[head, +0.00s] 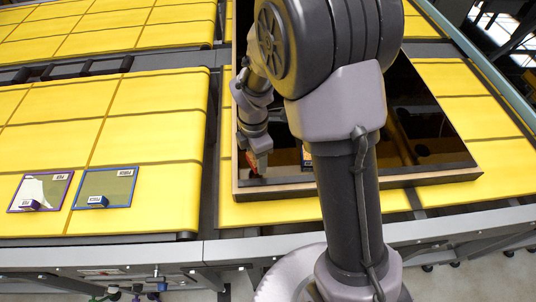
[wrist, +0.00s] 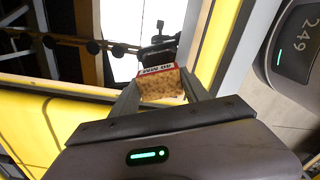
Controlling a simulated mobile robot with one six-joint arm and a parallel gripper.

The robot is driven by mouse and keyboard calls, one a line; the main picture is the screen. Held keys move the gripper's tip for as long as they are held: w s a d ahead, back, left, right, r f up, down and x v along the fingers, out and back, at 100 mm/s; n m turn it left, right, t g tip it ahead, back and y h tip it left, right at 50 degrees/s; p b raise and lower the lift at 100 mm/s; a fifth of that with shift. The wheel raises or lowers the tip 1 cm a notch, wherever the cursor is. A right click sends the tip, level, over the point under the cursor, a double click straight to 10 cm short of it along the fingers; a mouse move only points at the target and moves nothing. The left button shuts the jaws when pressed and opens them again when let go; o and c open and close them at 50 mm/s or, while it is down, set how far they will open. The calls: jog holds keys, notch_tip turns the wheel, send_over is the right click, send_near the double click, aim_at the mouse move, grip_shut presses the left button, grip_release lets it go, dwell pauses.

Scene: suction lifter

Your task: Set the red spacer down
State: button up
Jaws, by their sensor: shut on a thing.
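The red spacer (wrist: 160,86) is a small block with a speckled cork-like face and a red edge with a white label. My gripper (wrist: 161,92) is shut on it, one finger on each side, in the wrist view. In the head view my gripper (head: 257,166) hangs near the left inner edge of a dark, glossy framed panel (head: 285,188), with the red spacer (head: 252,160) at its tip. I cannot tell whether the spacer touches the surface below.
On the yellow conveyor at left lie a purple-edged plate (head: 45,188) and a blue-edged plate (head: 115,188), each with a small block. A gap separates the conveyors.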

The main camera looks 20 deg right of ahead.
aim_at(269, 163)
jog(key=d, duration=0.1)
jog(key=w+d, duration=0.1)
jog(key=d, duration=0.1)
jog(key=shift+w+d+f, duration=0.15)
jog(key=shift+w+d, duration=0.1)
jog(key=shift+d, duration=0.1)
jog(key=f, duration=0.2)
jog(key=f+b, duration=0.1)
jog(key=shift+w+d+f, duration=0.1)
jog(key=shift+d, duration=0.15)
jog(key=shift+w+f, duration=0.1)
jog(key=shift+f, duration=0.2)
jog(key=shift+a+r, duration=0.1)
jog(key=o, duration=1.5)
